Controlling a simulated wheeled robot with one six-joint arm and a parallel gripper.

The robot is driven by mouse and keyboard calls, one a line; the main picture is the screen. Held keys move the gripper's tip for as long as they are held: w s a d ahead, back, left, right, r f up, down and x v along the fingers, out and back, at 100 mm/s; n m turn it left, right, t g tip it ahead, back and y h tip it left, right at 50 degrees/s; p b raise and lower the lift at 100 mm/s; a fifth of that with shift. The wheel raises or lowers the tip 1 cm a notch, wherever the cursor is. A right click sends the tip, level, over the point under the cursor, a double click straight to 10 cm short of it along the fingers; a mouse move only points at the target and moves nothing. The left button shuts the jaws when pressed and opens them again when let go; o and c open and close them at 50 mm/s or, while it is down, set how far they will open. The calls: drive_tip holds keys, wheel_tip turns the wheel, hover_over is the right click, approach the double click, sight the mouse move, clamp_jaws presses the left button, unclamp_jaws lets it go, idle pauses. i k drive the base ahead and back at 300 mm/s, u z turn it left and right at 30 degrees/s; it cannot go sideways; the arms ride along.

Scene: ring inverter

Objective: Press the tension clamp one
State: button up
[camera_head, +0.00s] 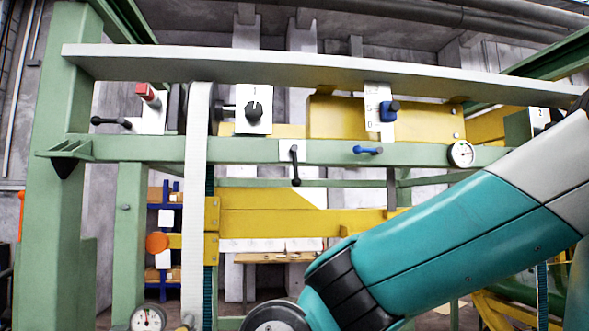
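A white plate (243,121) with a small mark, perhaps a "1", carries a black knob (254,111) at the upper middle left. A black lever (295,166) hangs nearly upright on the green crossbeam. Another black lever (110,122) lies nearly level at the left, beside a red block (147,92) on a white bracket. I cannot tell for sure which of these is tension clamp one. My teal arm reaches from the right edge down to the bottom middle. My gripper is not in view.
The green crossbeam (240,151) spans the frame, with a blue lever (367,150) and a round gauge (461,154) on it. A blue knob (389,111) sits above. A pale belt (195,215) runs down at left. An orange disc (157,243) sticks out beside it.

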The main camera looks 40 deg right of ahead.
sight(296, 182)
drive_tip(key=u, duration=0.55)
drive_tip(key=k, duration=0.65)
drive_tip(key=u, duration=0.75)
drive_tip(key=i, duration=0.6)
drive_tip(key=z, duration=0.65)
drive_tip(key=i, duration=0.6)
drive_tip(key=z, duration=0.75)
